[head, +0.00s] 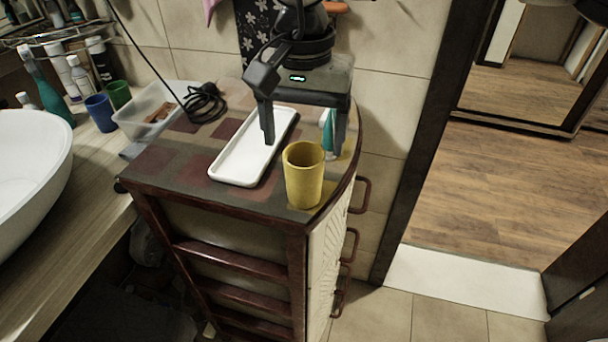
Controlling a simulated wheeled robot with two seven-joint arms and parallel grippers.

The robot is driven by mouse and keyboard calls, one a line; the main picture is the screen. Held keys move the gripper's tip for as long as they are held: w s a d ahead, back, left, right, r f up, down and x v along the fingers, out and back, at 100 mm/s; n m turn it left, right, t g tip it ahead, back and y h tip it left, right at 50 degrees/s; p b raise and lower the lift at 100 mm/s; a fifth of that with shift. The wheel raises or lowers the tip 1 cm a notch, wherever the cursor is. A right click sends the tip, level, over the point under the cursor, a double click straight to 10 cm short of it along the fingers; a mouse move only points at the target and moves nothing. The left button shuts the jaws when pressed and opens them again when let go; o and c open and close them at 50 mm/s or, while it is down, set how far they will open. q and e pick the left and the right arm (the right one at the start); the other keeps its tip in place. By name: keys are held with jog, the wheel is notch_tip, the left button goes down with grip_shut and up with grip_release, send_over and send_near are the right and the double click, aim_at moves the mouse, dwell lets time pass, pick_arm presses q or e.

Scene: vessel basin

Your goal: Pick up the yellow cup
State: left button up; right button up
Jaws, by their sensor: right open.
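The yellow cup (304,178) stands upright at the front right corner of the small cabinet's tiled top (160,163). My right gripper (303,145) is just behind and above the cup in the picture, pointing down. Its two fingers are spread wide, with nothing seen held between them. The left finger comes down over the white tray, and the right finger is beside a teal-and-white bottle. I cannot tell the exact gap between fingers and cup. My left gripper is not in view.
A white tray (228,166) lies left of the cup. A teal-and-white bottle (328,131) stands behind it. A clear bin (143,124), black cable (205,103), blue cup (100,113) and green cup (118,94) are at left, near a white basin (30,165). Open floor lies right.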

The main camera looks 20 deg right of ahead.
aim_at(304, 169)
jog(key=shift+s+a+f+p, duration=0.1)
jog(key=shift+s+f+p, duration=0.1)
jog(key=shift+f, duration=0.8)
jog(key=shift+s+d+f+p, duration=0.1)
jog(key=shift+f+p, duration=0.1)
jog(key=shift+f, duration=0.85)
jog(key=shift+s+a+f+p, duration=0.1)
jog(key=shift+f+p, duration=0.1)
jog(key=shift+f, duration=0.8)
jog(key=c, duration=1.1)
